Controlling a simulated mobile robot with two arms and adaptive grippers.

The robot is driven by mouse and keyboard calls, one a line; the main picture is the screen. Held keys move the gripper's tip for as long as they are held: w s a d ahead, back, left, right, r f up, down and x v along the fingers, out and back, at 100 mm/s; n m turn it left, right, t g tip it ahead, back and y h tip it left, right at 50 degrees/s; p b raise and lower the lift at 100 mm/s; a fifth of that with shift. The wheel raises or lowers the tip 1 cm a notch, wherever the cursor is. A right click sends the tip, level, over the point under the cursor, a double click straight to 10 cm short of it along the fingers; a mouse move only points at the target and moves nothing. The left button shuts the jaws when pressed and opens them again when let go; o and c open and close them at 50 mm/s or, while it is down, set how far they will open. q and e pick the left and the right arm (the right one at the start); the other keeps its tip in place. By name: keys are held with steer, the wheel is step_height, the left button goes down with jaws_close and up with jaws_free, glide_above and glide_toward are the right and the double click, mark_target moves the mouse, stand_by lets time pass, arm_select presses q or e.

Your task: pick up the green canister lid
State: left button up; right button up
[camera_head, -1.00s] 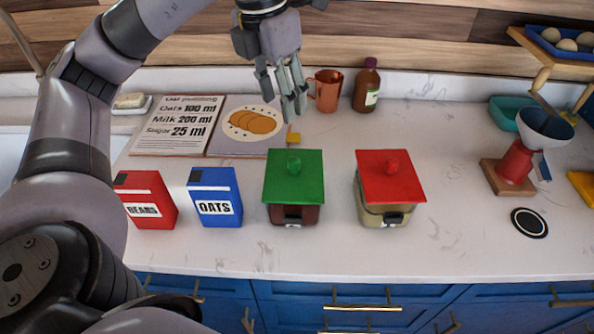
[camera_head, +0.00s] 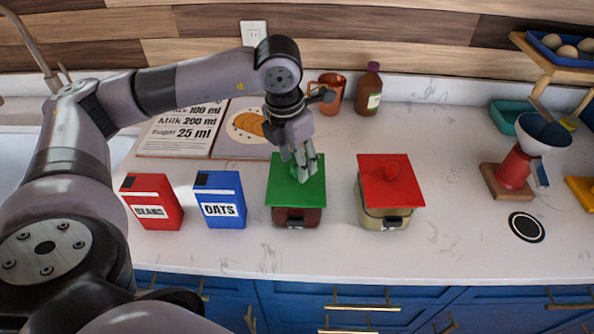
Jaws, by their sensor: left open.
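The green canister lid (camera_head: 284,190) is a flat square with a knob, on a dark red canister (camera_head: 297,217) in the middle of the counter. My left gripper (camera_head: 303,176) points down right over the lid, with its fingertips around or close to the knob, which they mostly hide. The left gripper is open; I cannot tell whether it touches the lid. The lid lies on its canister. My right gripper is not in view.
A canister with a red lid (camera_head: 377,181) stands to the right. A blue oats box (camera_head: 220,200) and a red beans box (camera_head: 152,203) stand to the left. Behind are a recipe book (camera_head: 187,137), a copper mug (camera_head: 329,97) and a brown bottle (camera_head: 368,91). The front counter strip is clear.

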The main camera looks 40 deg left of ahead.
arm_select(q)
steer(key=shift+w+f, duration=0.15)
steer(key=shift+f, duration=1)
steer(key=shift+c, duration=0.6)
jaws_close()
